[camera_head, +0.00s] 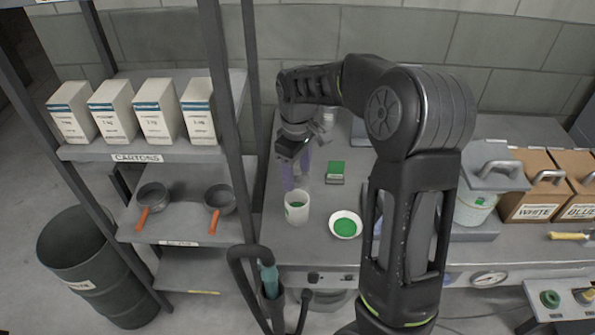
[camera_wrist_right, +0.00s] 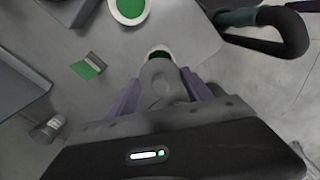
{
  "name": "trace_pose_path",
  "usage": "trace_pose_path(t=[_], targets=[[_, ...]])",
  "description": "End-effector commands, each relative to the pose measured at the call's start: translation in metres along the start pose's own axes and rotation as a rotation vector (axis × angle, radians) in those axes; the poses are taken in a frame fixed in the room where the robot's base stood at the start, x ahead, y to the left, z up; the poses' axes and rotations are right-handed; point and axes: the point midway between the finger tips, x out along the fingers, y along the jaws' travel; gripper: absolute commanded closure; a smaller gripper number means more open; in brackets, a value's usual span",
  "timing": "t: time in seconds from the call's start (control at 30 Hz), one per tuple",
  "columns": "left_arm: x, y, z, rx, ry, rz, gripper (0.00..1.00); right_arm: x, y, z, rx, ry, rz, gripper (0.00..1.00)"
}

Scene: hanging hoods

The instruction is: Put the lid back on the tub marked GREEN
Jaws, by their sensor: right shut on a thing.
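The white tub (camera_head: 473,211) with a green mark stands on the right of the bench in the head view. My right gripper (camera_head: 296,176) is over the left of the bench, far from the tub, with purple fingers pointing down. In the right wrist view its fingers (camera_wrist_right: 164,98) are shut on a grey rounded thing (camera_wrist_right: 160,76), whose kind I cannot tell. A white cup (camera_head: 296,212) with green inside is just in front. My left gripper is not in view.
A white bowl (camera_head: 345,215) with green contents and a green-topped block (camera_head: 335,171) are on the bench. Brown WHITE (camera_head: 530,205) and BLUE (camera_head: 580,207) boxes stand beside the tub. A shelf rack with cartons (camera_head: 112,112) and pans is left. A black hose loop (camera_head: 238,266) stands at the front.

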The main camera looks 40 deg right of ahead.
Motion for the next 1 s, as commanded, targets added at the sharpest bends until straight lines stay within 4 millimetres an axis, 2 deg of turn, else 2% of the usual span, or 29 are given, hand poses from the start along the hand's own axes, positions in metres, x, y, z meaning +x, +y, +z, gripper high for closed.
trace_pose_path(t=[0.27,0.7,1.0], targets=[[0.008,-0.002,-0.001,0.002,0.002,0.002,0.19,0.012,0.000,0.000,0.001,0.000,0.000,0.79],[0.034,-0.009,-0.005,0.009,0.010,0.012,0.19,0.052,0.000,0.000,0.000,0.000,0.000,0.79],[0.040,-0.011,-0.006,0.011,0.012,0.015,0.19,0.064,0.000,0.000,0.001,0.001,0.001,0.79]])
